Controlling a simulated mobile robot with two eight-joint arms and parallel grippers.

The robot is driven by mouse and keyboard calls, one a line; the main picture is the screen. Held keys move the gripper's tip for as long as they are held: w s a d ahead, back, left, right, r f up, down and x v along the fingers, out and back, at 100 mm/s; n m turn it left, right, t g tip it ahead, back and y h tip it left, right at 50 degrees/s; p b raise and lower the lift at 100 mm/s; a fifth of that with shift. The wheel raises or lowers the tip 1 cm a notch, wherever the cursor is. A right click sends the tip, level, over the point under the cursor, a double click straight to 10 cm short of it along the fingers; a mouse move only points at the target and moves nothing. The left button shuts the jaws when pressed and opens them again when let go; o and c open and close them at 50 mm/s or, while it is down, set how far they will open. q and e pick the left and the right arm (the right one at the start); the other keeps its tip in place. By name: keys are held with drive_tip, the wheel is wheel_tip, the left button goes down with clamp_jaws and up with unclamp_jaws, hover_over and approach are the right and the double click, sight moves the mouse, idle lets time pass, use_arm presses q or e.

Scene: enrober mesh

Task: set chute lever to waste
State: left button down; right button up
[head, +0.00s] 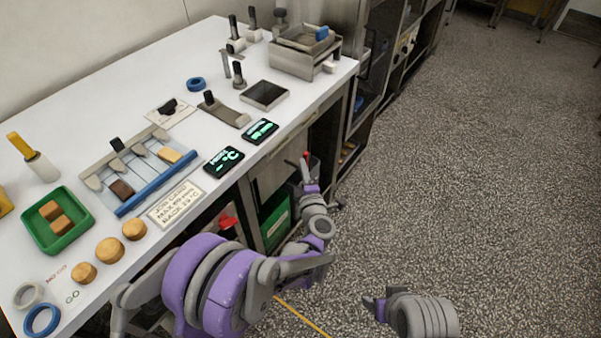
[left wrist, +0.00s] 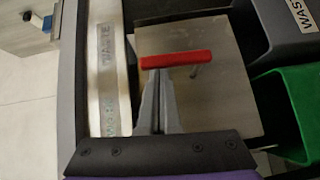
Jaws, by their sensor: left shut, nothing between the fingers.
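The chute lever shows as a red bar (left wrist: 176,60) on a metal plate in the left wrist view. It lies beside the upper end of a pale label strip (left wrist: 110,85), where the word WASTE reads; the lower word is blurred. In the head view the lever's red end (head: 306,155) shows below the table's edge. My left gripper (left wrist: 158,80) is shut and empty, with its fingertips right at the red bar; I cannot tell whether they touch. It also shows in the head view (head: 307,171). My right gripper (head: 372,304) is at the lower right, its fingers unclear.
A dark bin (left wrist: 285,28) with a WASTE label and a green bin (left wrist: 302,112) stand at the right of the wrist view. The white table (head: 180,75) above holds trays, displays and blocks. The floor (head: 480,180) to the right is clear.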

use_arm(q)
drive_tip(key=shift+w+d+r+m+g+b, duration=0.2)
drive_tip(key=shift+w+d+m+g, duration=0.1)
drive_tip(key=shift+w+d, duration=0.3)
drive_tip(key=shift+w+d+r+m+g+b, duration=0.2)
drive_tip(key=shift+w+d+g, duration=0.15)
drive_tip(key=shift+w, duration=0.4)
use_arm(e)
drive_tip(key=shift+f, duration=0.35)
use_arm(q)
drive_tip(key=shift+d, duration=0.1)
